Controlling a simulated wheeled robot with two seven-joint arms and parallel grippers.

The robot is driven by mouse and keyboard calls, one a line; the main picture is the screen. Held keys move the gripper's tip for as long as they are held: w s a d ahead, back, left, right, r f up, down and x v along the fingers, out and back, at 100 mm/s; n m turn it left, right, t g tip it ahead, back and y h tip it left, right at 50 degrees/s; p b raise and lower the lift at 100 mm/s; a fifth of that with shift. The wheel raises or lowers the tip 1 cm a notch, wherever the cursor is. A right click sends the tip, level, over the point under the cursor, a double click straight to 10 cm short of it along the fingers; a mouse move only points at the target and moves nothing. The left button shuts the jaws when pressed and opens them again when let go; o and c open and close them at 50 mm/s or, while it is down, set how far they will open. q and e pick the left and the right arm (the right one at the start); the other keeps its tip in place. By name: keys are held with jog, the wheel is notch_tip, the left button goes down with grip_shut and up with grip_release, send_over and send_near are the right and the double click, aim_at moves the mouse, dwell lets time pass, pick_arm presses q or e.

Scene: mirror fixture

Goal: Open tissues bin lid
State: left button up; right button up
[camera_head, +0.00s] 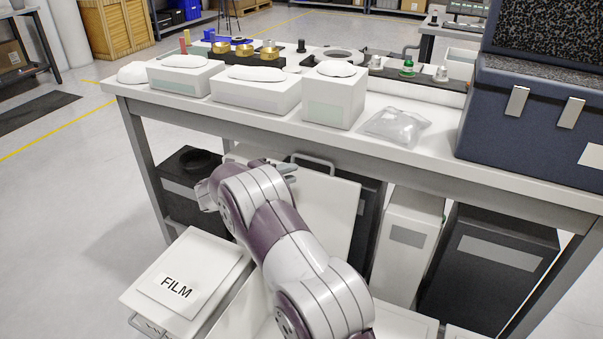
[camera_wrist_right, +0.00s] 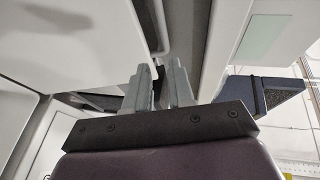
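A white lid-like panel (camera_head: 325,205) stands steeply raised under the bench, with a metal bar handle (camera_head: 314,162) at its top edge. I see no label on it, so I cannot tell whether it is the tissues bin's lid. My right gripper (camera_head: 285,170) is at the panel's upper left, partly hidden behind my wrist. In the right wrist view its two fingers (camera_wrist_right: 159,85) stand apart with a gap between them. A pale bar (camera_wrist_right: 154,28) runs down toward that gap; I cannot tell whether it touches. My left gripper is out of view.
A white bin lid marked FILM (camera_head: 176,287) is at front left. A black bin (camera_head: 182,185), a white bin (camera_head: 408,240) and another dark bin (camera_head: 490,270) stand under the workbench (camera_head: 430,165). The bench top and its front edge overhang my gripper's area. Open floor lies left.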

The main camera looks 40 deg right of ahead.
jog(key=x, duration=0.5)
jog(key=shift+w, duration=0.1)
grip_shut()
dwell(1.2)
grip_release()
jog(key=p+v, duration=0.1)
jog(key=v, duration=1.1)
jog(key=shift+a, duration=0.25)
